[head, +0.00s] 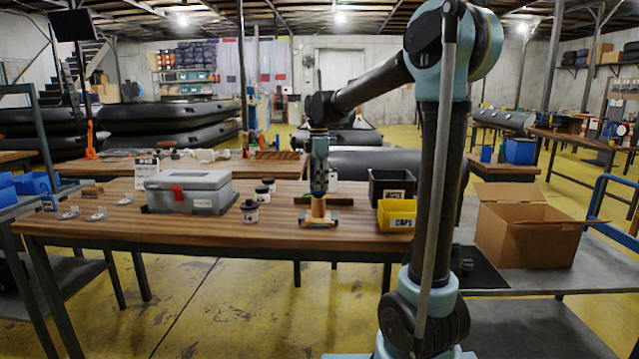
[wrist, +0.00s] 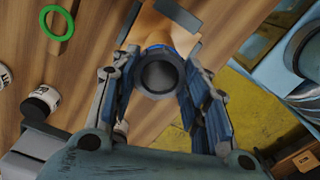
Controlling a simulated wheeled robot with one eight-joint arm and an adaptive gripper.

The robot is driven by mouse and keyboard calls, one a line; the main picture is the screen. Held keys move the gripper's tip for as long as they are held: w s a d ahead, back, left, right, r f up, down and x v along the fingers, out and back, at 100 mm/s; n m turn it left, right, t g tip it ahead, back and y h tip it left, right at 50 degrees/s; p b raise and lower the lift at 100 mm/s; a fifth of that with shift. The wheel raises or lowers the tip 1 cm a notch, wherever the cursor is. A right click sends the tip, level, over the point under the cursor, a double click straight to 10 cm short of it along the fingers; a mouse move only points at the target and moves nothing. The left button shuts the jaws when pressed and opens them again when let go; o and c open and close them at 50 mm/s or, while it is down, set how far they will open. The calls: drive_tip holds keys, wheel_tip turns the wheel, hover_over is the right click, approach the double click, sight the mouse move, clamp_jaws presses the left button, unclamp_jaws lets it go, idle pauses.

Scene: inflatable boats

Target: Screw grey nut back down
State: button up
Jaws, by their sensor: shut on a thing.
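The grey nut (wrist: 160,75) shows in the wrist view as a dark grey ring with a dark centre. It sits at the top of a light wooden fixture, with a bit of blue just behind it. My gripper (wrist: 162,88) has its two blue-padded fingers on either side of the nut and is shut on it. In the head view my gripper (head: 319,190) points down above the wooden fixture (head: 318,216) on the workbench (head: 290,235). The nut is too small to make out there, and its thread is hidden.
A green ring (wrist: 57,23) lies on the bench in the wrist view. A grey toolbox (head: 190,192) and several small jars (head: 250,211) stand to the left. A yellow caps bin (head: 397,215) and a black bin (head: 391,185) stand close on the right. An open cardboard box (head: 525,235) is further right.

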drive_tip(key=m, duration=0.5)
idle(0.3)
drive_tip(key=shift+m, duration=0.4)
drive_tip(key=m, duration=0.5)
drive_tip(key=shift+m, duration=0.3)
drive_tip(key=m, duration=0.5)
drive_tip(key=shift+s, duration=0.1)
